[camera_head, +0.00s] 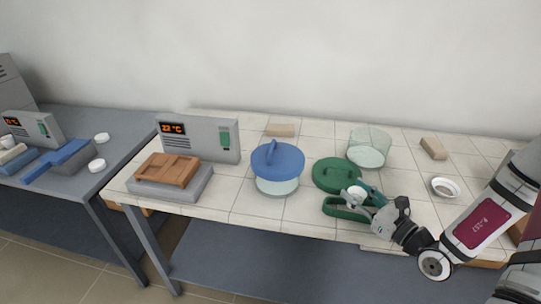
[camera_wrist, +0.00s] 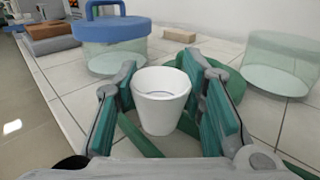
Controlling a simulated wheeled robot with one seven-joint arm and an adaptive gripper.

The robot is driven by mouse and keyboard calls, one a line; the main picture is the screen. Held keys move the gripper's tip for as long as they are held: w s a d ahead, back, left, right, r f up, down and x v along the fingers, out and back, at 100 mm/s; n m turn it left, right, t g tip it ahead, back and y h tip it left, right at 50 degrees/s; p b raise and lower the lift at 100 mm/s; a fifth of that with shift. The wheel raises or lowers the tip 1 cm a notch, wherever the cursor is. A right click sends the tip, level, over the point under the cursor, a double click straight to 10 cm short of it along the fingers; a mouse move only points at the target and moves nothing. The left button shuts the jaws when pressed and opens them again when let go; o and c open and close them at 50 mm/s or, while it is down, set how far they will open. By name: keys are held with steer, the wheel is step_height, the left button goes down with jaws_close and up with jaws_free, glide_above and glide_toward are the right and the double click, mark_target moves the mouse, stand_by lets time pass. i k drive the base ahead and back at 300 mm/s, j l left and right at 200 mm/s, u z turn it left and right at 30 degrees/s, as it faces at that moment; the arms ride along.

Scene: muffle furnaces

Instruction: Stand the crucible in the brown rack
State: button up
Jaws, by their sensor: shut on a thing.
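A white crucible (camera_wrist: 161,98) is upright between the green-padded fingers of my gripper (camera_wrist: 165,100) in the wrist view. In the head view the crucible (camera_head: 354,195) shows as a small white shape at my gripper (camera_head: 360,197). My gripper is shut on it, near the front edge of the tiled table. I cannot tell whether the crucible's base is clear of the green piece below. The brown rack (camera_head: 168,169) sits on a grey slab at the left end of the table, well left of my gripper. The rack also shows in the wrist view (camera_wrist: 54,31).
A glass vessel with a blue lid (camera_head: 277,160) stands between rack and gripper. A green lid (camera_head: 336,174) and green piece (camera_head: 342,209) lie by my gripper. A grey panel (camera_head: 222,139) backs the rack.

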mark_target(181, 164)
steer(key=u, duration=1.1)
steer(key=i+u, duration=0.35)
steer(key=i+l+u, duration=0.3)
steer(key=i, duration=0.2)
